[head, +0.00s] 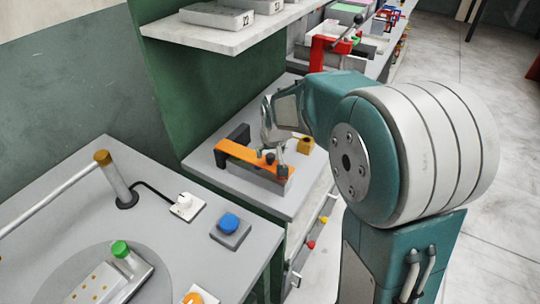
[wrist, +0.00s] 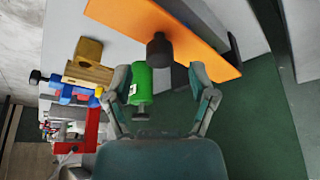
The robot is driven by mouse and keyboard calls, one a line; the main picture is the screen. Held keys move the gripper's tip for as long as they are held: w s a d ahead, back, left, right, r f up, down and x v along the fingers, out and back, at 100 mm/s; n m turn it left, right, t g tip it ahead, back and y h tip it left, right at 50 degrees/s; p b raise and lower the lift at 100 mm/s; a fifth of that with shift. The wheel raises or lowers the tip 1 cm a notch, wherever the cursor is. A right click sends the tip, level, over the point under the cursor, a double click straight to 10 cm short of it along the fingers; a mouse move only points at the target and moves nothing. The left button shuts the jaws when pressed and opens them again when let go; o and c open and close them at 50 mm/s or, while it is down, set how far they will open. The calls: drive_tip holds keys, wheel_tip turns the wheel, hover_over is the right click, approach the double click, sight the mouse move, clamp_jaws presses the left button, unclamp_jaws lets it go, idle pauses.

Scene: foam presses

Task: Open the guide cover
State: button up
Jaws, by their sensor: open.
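The guide cover appears to be the long orange plate (head: 250,154), lying over a grey block (head: 262,177) on the middle bench. In the wrist view the orange plate (wrist: 195,38) runs diagonally across the top. A dark knob (wrist: 160,50) stands on it; the knob also shows in the head view (head: 269,157). My gripper (wrist: 158,88) is open, with its fingers spread on either side of the knob's line in the wrist view. In the head view my gripper (head: 272,138) is just above the plate. I cannot tell whether it touches the knob.
A green cylinder (wrist: 144,82) shows between the fingers, near the left one. A yellow-brown block (head: 305,145) stands right of the cover. A red press (head: 322,50) is farther back. A shelf (head: 225,35) overhangs behind. The near bench holds a blue button (head: 229,222).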

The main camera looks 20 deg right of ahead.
sight(270, 155)
drive_tip(key=shift+x, duration=1.5)
clamp_jaws()
drive_tip(key=w+d, duration=0.6)
drive_tip(key=shift+w+d, duration=0.25)
drive_tip(key=shift+w, duration=0.05)
unclamp_jaws()
